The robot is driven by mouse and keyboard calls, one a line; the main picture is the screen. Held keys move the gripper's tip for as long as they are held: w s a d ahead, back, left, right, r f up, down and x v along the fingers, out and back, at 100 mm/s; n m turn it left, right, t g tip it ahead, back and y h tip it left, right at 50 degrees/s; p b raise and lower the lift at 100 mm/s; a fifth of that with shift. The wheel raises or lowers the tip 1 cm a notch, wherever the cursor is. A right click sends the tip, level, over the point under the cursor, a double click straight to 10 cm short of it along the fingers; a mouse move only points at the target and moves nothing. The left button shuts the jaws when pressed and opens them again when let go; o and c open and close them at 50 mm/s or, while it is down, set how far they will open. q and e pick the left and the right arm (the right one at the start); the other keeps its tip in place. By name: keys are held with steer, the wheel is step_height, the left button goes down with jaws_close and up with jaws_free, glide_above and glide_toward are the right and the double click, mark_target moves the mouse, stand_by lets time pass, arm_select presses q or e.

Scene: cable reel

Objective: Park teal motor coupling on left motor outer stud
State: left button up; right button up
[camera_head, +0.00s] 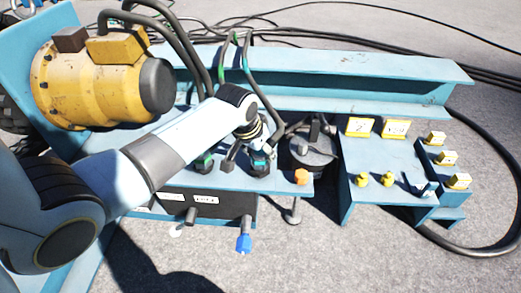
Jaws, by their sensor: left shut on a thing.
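My left gripper (259,158) is over the blue bench shelf, at the end of my white and grey arm. It is shut on a small dark coupling with a teal band (260,166), low at the shelf. The fingers partly hide it, and I cannot tell whether it touches a stud. Another dark coupling with a green band (204,160) stands on the shelf to the left. I cannot identify the left motor's outer stud with certainty. My right gripper is not in view.
A yellow motor (90,85) stands at upper left. Dark hoses (262,95) hang close to my gripper. A dark round pot (308,152) and an orange hex cap (301,176) are to its right. Farther right, a blue stand (375,155) carries yellow studs (387,179) and labels.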

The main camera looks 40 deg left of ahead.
arm_select(q)
steer(key=shift+f, duration=0.45)
stand_by(0.4)
steer(key=o, duration=1.4)
steer(key=v, duration=1.2)
steer(key=shift+d, duration=0.1)
